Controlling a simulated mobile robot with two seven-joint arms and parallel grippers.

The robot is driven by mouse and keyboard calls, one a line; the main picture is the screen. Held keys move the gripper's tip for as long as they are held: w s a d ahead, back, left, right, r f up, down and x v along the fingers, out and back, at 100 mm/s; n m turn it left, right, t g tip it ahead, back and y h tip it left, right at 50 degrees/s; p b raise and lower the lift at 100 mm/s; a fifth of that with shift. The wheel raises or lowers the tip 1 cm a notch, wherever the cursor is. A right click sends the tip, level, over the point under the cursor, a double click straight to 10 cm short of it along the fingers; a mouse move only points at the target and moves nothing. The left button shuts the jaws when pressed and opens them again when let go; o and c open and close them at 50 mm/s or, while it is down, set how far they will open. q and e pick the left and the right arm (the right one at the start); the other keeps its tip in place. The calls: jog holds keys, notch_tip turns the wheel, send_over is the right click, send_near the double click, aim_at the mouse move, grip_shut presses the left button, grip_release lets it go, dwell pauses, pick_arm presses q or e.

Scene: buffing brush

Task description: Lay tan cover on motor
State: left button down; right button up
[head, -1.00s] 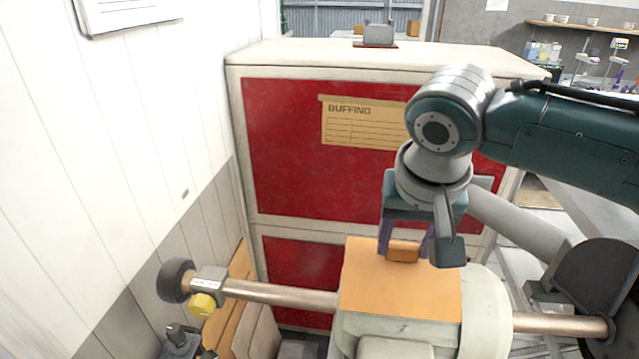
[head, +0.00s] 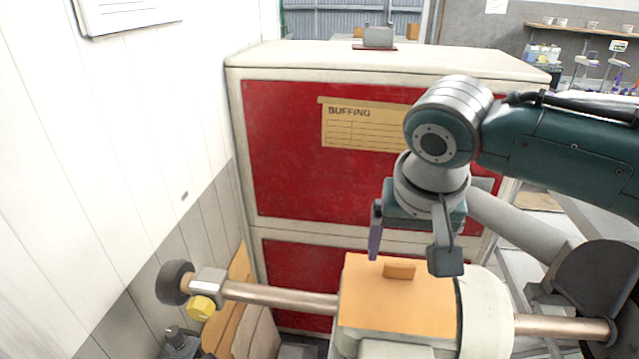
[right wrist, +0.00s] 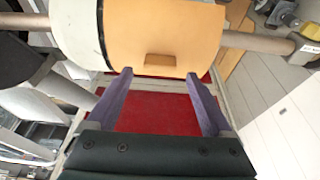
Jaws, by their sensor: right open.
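The tan cover (head: 395,302) lies on top of the cream motor (head: 487,305), its small raised grip block facing up. It also shows in the right wrist view (right wrist: 168,28), with the grip block just beyond my fingertips. My right gripper (head: 410,255) is open and empty, apart from the cover, above and behind its grip block. In the right wrist view its two purple fingers (right wrist: 160,105) are spread wide with nothing between them. My left gripper is not in view.
A shaft (head: 280,294) runs out from both sides of the motor, with a dark wheel (head: 174,282) and yellow knob (head: 201,307) at its left. A red and cream cabinet (head: 290,150) stands close behind. A white wall (head: 130,110) bounds the left.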

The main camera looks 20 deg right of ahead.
aim_at(397, 304)
jog(key=b+v, duration=0.1)
jog(key=v, duration=1.1)
jog(key=s+a+f+n+y, duration=0.3)
jog(key=s+a+f+n, duration=0.2)
jog(key=s+a+f, duration=0.3)
jog(key=s+d+f+n+h, duration=0.1)
jog(key=s+d+n, duration=0.2)
jog(key=s, duration=0.7)
jog(key=shift+d+t, duration=0.4)
jog(key=shift+f, duration=0.15)
